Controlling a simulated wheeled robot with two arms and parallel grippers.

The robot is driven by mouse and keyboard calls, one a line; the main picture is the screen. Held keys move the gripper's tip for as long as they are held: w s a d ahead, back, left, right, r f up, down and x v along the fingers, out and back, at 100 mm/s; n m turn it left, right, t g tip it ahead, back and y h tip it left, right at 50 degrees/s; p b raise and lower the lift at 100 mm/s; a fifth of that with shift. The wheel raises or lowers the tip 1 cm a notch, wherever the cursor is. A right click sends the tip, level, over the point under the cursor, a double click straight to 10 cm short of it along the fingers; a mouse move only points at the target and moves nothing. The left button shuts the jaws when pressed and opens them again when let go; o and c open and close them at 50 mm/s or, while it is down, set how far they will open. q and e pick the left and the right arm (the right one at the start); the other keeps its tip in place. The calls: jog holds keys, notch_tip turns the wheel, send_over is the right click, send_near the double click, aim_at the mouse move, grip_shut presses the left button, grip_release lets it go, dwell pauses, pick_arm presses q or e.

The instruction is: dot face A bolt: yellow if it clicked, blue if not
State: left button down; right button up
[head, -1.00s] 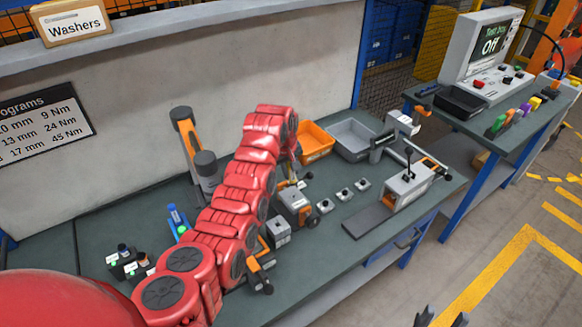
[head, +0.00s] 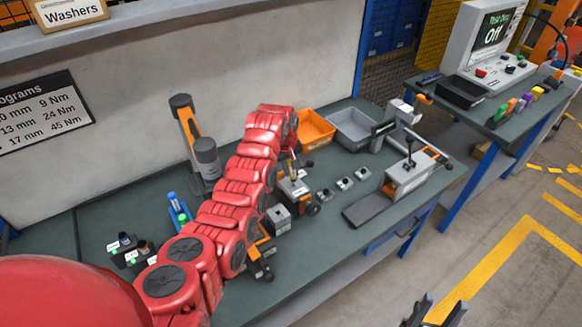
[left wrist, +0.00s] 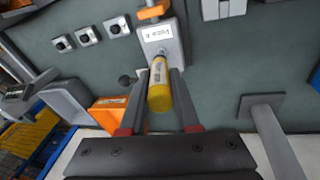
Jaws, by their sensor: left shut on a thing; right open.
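My left gripper (left wrist: 158,105) is shut on a yellow marker (left wrist: 160,88). The marker points at the bolt (left wrist: 161,52) on the grey block labelled Face A (left wrist: 164,35). Its tip is at or very near the bolt; I cannot tell if it touches, and no dot is visible. In the head view the block (head: 293,190) stands on the bench, and my red left arm partly hides the gripper (head: 291,165). A blue stand (head: 177,208) with a blue-topped item is left of the arm. My right gripper (head: 436,311) is open and empty at the bottom edge, off the bench.
A grey cube (head: 278,219) sits beside the block. An orange bin (head: 316,130) and a grey bin (head: 352,130) stand behind. A lever fixture (head: 407,178) is to the right. The test box screen (head: 494,30) reads Off. Small black items (head: 130,252) lie front left.

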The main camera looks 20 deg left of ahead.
pick_arm(q)
jog(key=shift+f+b, duration=0.3)
jog(key=shift+f, duration=0.15)
dwell(0.6)
jog(key=shift+r, duration=0.1)
jog(key=shift+r, duration=2.9)
